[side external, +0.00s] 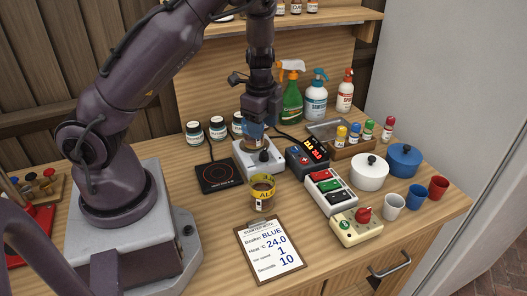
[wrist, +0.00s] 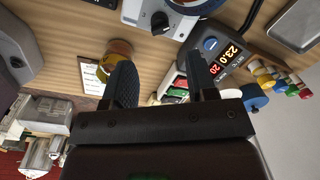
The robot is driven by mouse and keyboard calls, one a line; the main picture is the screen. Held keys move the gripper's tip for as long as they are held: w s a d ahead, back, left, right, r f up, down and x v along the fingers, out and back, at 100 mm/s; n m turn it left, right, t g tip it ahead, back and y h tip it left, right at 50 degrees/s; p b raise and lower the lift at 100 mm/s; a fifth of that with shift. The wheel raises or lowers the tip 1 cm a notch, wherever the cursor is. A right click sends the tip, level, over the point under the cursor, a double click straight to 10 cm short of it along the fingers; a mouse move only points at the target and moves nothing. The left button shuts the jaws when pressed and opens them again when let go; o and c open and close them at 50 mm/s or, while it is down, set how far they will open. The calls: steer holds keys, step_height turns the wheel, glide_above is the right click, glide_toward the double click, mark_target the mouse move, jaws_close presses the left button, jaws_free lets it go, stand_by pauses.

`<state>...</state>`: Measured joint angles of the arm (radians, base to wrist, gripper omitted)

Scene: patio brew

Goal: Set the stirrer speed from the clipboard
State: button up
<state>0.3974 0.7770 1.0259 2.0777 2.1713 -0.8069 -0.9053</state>
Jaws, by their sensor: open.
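The clipboard (side external: 270,250) lies at the front of the bench and reads Beaker BLUE, Heat °C 24.0, a speed line of 1, and Seconds 10. It shows in part in the wrist view (wrist: 92,78). The white stirrer (side external: 270,167) stands mid-bench; its dark front knob (wrist: 160,22) shows in the wrist view, its setting too small to read. A blue-marked beaker (side external: 252,133) with brownish liquid appears on the stirrer. My gripper (wrist: 162,82) is open and empty, pointing down close above the stirrer area. Its fingertips are hard to separate in the side view.
A controller (side external: 308,158) right of the stirrer shows 23.0 in the wrist view. A black hot plate (side external: 219,176) is left, a yellow-labelled beaker (side external: 263,190) in front. A switch box (side external: 329,190), pots (side external: 369,173) and cups (side external: 416,196) fill the right. Bottles stand behind.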

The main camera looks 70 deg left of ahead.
mark_target(263, 151)
step_height(263, 151, down, 9)
steer(key=shift+w+a+r, duration=0.1)
steer(key=shift+w+a, duration=0.05)
steer(key=c, duration=0.9)
